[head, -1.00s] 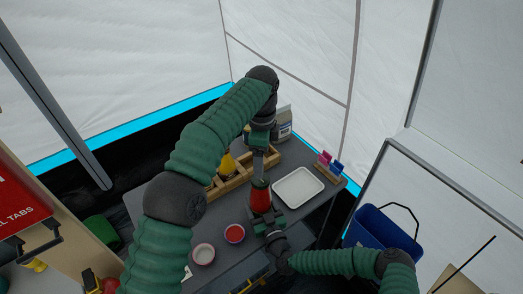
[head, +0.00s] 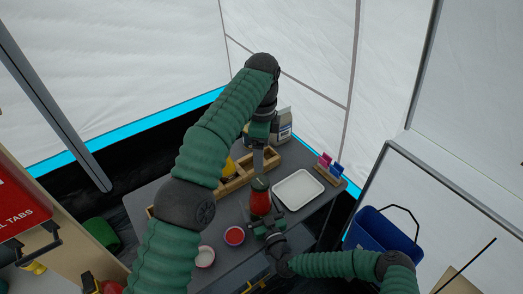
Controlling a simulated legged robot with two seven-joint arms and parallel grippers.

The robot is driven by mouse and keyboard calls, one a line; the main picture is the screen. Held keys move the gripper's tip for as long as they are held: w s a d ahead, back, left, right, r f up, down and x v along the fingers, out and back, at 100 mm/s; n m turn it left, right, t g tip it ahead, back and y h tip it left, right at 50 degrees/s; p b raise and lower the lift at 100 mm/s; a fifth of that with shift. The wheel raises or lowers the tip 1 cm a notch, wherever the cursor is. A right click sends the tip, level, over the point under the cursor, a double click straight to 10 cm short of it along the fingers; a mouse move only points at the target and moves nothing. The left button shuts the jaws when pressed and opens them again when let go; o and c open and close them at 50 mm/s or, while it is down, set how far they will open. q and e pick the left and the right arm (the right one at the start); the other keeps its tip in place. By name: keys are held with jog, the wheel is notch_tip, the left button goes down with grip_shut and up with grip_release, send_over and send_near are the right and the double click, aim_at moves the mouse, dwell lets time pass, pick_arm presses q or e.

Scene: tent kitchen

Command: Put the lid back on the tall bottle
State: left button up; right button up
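The tall bottle (head: 260,203) is red and stands upright on the grey table. A dark lid (head: 260,184) sits at its top, looking level; whether it is fully seated is too small to tell. My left gripper (head: 258,168) points down just above the lid. Its fingers show edge-on as one grey strip, so their gap is hidden. My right gripper (head: 266,223) is low at the bottle's near side, with its fingers apart. Whether a finger touches the bottle is unclear.
A white tray (head: 299,190) lies right of the bottle. A red-filled bowl (head: 234,236) and a pale bowl (head: 205,257) stand at the near left. A wooden rack (head: 236,183) with a yellow item is behind. A blue bucket (head: 383,232) is at the right.

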jog(key=shift+s, duration=0.1)
jog(key=v, duration=1.6)
jog(key=shift+s+d+b, duration=0.25)
jog(key=shift+b, duration=0.2)
